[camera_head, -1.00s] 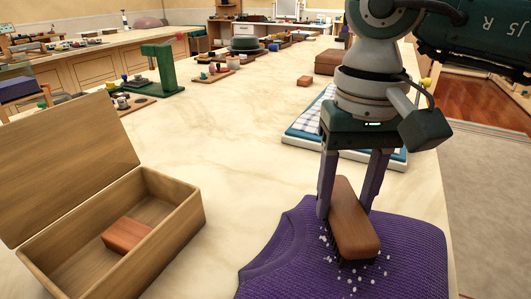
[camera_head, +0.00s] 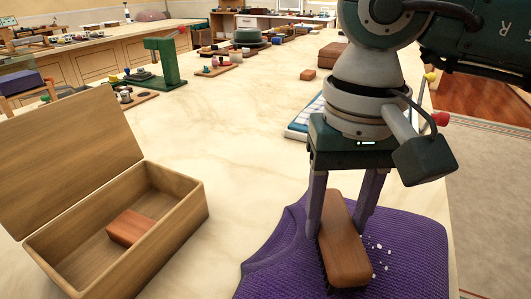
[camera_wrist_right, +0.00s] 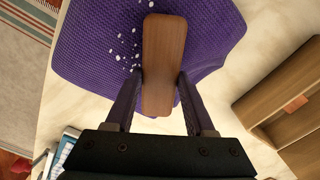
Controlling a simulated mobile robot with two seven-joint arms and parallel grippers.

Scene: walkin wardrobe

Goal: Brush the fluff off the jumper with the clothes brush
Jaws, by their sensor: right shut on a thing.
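The purple jumper (camera_head: 420,262) lies on the pale counter at the front right. My right gripper (camera_head: 338,215) is shut on the clothes brush (camera_head: 342,245), a brown wooden block with dark bristles underneath. The brush is bristles-down at the jumper; whether the bristles touch cannot be told for sure. White bits of fluff (camera_head: 379,258) lie on the jumper, to the right of the brush in the head view. The right wrist view shows the brush (camera_wrist_right: 164,62) between the fingers and fluff (camera_wrist_right: 128,45) to its left. My left gripper is not in view.
An open wooden box (camera_head: 190,212) with its lid up stands at the left, a reddish-brown block (camera_head: 131,228) inside. A tray with folded cloth (camera_head: 300,122) lies behind my right arm. The counter between box and jumper is clear.

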